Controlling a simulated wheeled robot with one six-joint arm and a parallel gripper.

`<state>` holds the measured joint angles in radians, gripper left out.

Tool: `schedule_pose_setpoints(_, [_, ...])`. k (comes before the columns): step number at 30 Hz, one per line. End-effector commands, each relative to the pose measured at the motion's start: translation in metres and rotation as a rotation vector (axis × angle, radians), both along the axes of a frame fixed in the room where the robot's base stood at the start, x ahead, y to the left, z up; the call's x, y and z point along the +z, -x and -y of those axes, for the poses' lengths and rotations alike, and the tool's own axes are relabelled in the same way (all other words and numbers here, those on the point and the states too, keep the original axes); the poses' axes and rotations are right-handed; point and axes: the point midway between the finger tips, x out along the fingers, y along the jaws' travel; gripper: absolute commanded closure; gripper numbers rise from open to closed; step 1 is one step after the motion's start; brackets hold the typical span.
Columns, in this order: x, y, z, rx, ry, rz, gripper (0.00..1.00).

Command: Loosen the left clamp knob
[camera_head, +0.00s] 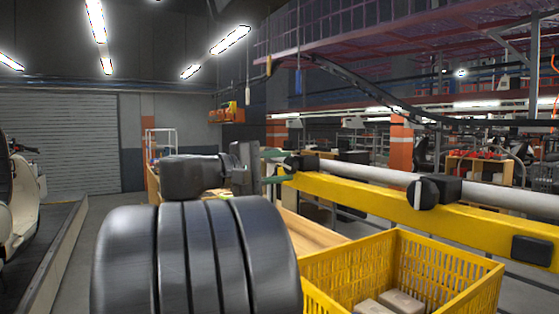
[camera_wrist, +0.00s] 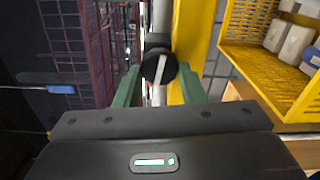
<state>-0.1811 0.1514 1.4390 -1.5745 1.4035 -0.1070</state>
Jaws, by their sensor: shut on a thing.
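The left clamp knob (camera_head: 294,163) is dark and sits on the grey rail at the left end of the yellow beam in the head view. In the wrist view the left clamp knob (camera_wrist: 159,67) is a round black disc with a pale bar across its face, upright and slightly tilted. My gripper (camera_head: 279,164) has green fingers and meets the knob from the left. In the wrist view my gripper (camera_wrist: 160,76) has one finger on each side of the knob and is shut on it. The exact contact surfaces are partly hidden.
The yellow beam (camera_head: 370,203) and grey rail (camera_head: 380,173) run to the right. A second black clamp knob (camera_head: 424,192) sits farther along. A yellow crate (camera_head: 478,292) holding pale blocks stands below the beam. Open floor (camera_head: 100,215) lies at left.

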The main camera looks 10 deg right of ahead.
Motion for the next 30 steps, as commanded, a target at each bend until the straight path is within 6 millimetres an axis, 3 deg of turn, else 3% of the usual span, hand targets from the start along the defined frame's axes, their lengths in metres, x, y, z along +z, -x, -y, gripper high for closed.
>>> schedule_pose_setpoints(12, [-0.0005,0.0001,0.0000,0.000,0.061,-0.170,0.86])
schedule_pose_setpoints(28, [-0.0018,0.0000,0.0000,0.000,0.069,-0.193,0.86])
schedule_pose_setpoints(29, [-0.0018,0.0000,0.0000,0.000,0.069,-0.193,0.62])
schedule_pose_setpoints(30, [-0.0018,0.0000,0.0000,0.000,0.069,-0.193,0.54])
